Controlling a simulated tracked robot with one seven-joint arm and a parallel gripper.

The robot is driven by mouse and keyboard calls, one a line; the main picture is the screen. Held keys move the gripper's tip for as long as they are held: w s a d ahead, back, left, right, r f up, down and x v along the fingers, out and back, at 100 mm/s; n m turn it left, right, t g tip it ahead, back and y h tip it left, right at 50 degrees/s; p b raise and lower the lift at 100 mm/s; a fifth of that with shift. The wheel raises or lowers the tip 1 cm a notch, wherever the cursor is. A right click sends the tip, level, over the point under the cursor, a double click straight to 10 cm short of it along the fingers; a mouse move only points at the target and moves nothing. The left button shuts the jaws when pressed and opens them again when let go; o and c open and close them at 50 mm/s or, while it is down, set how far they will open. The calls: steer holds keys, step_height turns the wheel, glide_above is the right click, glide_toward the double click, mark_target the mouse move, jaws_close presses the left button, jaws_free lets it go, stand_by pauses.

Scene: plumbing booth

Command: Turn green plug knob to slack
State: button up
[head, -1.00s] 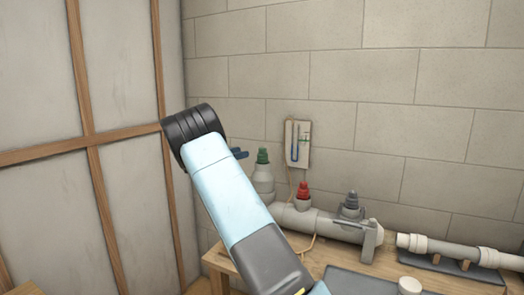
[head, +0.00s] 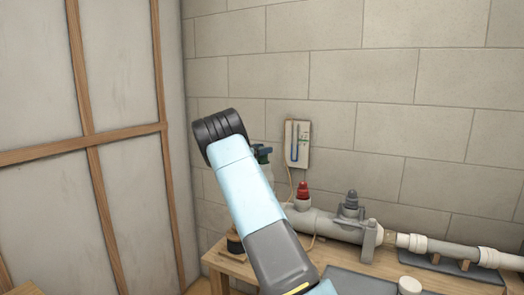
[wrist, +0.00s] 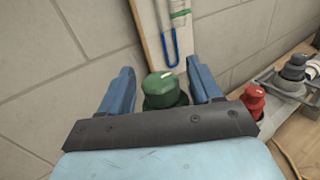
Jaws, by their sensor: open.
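The green plug knob (wrist: 165,92) shows in the wrist view, upright, with a pale mark on its top. My gripper (wrist: 163,84) is open, with one blue finger on each side of the knob. The right finger looks closer to it than the left; I cannot tell whether either touches. The knob's lower part is hidden behind my gripper's dark plate. In the head view, my gripper (head: 262,152) is mostly hidden behind my arm, at the top of the pale fitting that carries the green plug.
A red plug (head: 303,191) and a grey plug (head: 351,201) stand on the grey pipe (head: 330,226) to the right. A gauge board (head: 297,144) with a blue tube hangs on the block wall behind. A wood-framed panel (head: 125,150) stands at left.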

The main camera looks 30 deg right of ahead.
steer(key=c, duration=0.9)
steer(key=shift+c, duration=0.3)
steer(key=shift+t, duration=0.3)
steer(key=shift+r+n+t+y, duration=0.1)
steer(key=shift+n+t+y, duration=0.7)
steer(key=shift+n+t, duration=1.2)
steer(key=shift+t, duration=0.7)
steer(key=o, duration=1)
steer(key=shift+c, duration=0.2)
steer(key=shift+a, duration=0.1)
